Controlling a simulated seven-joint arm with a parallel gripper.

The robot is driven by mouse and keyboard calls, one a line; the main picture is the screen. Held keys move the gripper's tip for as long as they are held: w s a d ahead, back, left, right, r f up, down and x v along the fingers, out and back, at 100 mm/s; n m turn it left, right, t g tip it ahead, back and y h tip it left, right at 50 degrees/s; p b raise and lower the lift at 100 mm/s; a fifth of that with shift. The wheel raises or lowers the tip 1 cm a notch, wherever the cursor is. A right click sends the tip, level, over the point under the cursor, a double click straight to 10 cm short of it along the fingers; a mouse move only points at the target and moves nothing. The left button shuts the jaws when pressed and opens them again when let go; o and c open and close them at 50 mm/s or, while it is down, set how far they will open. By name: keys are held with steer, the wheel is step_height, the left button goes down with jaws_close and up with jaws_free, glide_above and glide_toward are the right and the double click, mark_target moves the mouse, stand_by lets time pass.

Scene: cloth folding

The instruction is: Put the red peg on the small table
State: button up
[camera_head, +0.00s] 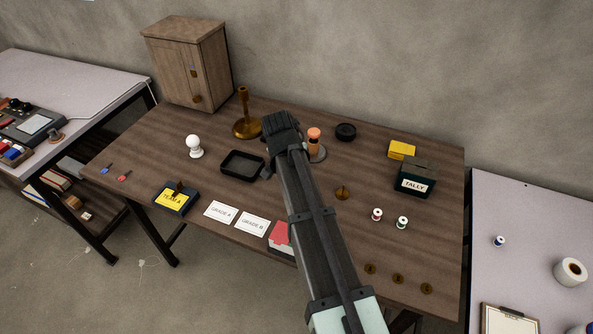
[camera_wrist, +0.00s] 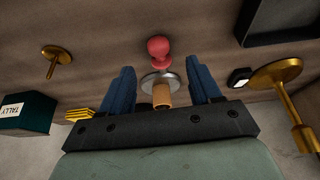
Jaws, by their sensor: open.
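A small red piece (camera_head: 124,176) lies near the left edge of the brown table (camera_head: 150,145), beside a blue one. In the wrist view a red, rounded, pawn-like piece (camera_wrist: 158,50) shows between my fingers in the picture, apart from both; I cannot tell which is the red peg. My gripper (camera_head: 281,130) is over the back middle of the table, open and empty, and its blue fingers also show in the wrist view (camera_wrist: 163,75). My arm hides part of the tabletop. Pale tables stand at left (camera_head: 70,75) and right (camera_head: 530,215); I cannot tell which is the small table.
An orange-topped cylinder (camera_head: 314,136) is close right of my gripper. A brass stand (camera_head: 243,120) and black tray (camera_head: 243,165) are to its left. A TALLY box (camera_head: 415,178), spools (camera_head: 377,214) and a cabinet (camera_head: 187,60) share the table. Gaps separate the tables.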

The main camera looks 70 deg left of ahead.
steer(key=shift+x, duration=2.6)
jaws_close()
steer(key=shift+r, duration=0.1)
steer(key=shift+r, duration=0.1)
